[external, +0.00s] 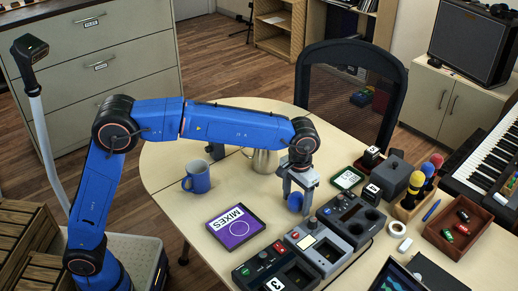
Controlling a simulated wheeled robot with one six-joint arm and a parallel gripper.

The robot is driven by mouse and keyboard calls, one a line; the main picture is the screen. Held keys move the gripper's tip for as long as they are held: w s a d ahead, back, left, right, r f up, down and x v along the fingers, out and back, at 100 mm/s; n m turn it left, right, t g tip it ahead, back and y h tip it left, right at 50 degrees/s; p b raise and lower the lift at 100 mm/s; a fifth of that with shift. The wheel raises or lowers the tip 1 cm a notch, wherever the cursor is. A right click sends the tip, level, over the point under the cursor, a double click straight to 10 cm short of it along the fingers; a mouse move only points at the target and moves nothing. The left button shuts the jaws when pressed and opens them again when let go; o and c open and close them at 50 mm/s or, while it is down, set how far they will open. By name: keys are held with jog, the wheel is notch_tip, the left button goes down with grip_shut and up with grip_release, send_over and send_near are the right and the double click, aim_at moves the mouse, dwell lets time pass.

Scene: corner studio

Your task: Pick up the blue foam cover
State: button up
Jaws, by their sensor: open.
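The blue foam cover (295,202) is a small rounded blue piece at the table's middle, beside the grey device with dark panels. My gripper (298,205) points down over it, with its grey fingers apart. The cover shows between the fingers, near their tips. I cannot tell whether either finger touches it or whether it rests on the table.
A purple MIXES case (235,227) and a blue mug (197,177) are left of my gripper. Grey devices (316,246) stand close in front. A metal pot (264,161) is behind. A wooden holder (408,211) with coloured tops and a brown tray (460,228) are right.

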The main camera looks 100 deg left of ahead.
jog(key=shift+c, duration=0.3)
jog(key=c, duration=1)
jog(key=shift+c, duration=0.2)
jog(key=shift+r, duration=0.15)
